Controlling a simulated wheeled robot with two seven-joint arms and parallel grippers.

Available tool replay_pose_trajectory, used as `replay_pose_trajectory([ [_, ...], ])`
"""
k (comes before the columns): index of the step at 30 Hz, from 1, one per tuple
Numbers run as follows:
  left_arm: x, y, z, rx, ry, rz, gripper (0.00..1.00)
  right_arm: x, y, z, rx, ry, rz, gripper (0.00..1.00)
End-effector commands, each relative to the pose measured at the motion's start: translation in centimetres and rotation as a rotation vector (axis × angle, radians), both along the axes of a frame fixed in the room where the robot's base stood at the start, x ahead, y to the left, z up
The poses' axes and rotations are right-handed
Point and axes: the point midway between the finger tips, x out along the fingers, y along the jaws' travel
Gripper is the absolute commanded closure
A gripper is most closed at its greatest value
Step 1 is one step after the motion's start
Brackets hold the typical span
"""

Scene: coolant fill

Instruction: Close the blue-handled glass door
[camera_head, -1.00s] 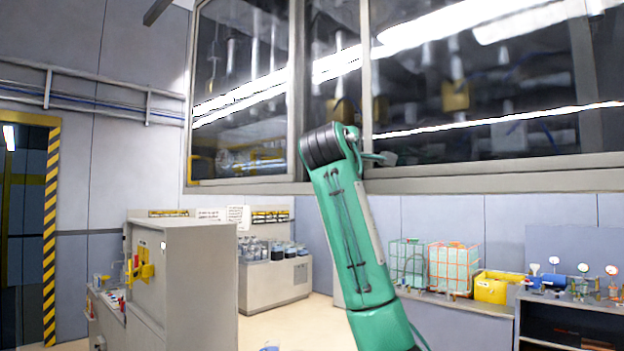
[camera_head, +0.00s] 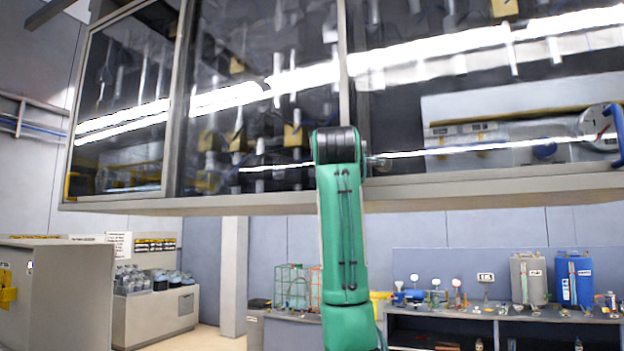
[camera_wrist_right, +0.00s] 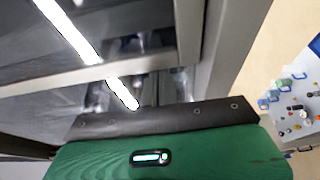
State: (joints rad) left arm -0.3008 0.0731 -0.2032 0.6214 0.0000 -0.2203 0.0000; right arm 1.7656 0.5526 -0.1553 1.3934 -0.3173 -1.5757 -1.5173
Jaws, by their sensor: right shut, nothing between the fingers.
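Large glass panels in a grey frame, a wide overhead case, fill the upper head view (camera_head: 265,60). A blue curved piece (camera_head: 617,128) shows at the right edge; I cannot tell whether it is the door's handle. Which panel is the door, and whether it stands open, is unclear. My green right arm rises in front of the glass, its black wrist joint just above the lower frame. My right gripper (camera_wrist_right: 160,118) shows as a green body with a dark front edge, close to the glass and frame; it is shut and empty. My left gripper is out of view.
The case's lower frame edge (camera_head: 220,204) runs across the view. Below stand a grey cabinet (camera_head: 70,295) at left and a bench with gauges, a grey drum (camera_head: 528,278) and a blue drum (camera_head: 572,279) at right. Pale floor shows between them.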

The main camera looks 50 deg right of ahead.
Motion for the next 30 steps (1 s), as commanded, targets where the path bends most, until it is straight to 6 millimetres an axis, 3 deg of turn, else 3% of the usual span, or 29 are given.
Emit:
replay_pose_trajectory([
  [6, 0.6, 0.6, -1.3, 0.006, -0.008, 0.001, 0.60, -3.3, -1.2, -0.2, 0.001, -0.001, -0.001, 1.00],
  [12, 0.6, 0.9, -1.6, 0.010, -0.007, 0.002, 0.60, -4.5, -1.6, -0.1, 0.000, 0.000, 0.000, 1.00],
  [26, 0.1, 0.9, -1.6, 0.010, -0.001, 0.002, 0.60, -4.7, -1.7, 0.1, 0.000, -0.001, -0.002, 1.00],
  [30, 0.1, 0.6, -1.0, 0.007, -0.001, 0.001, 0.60, -3.6, -1.7, 0.2, 0.000, 0.001, -0.001, 1.00],
])
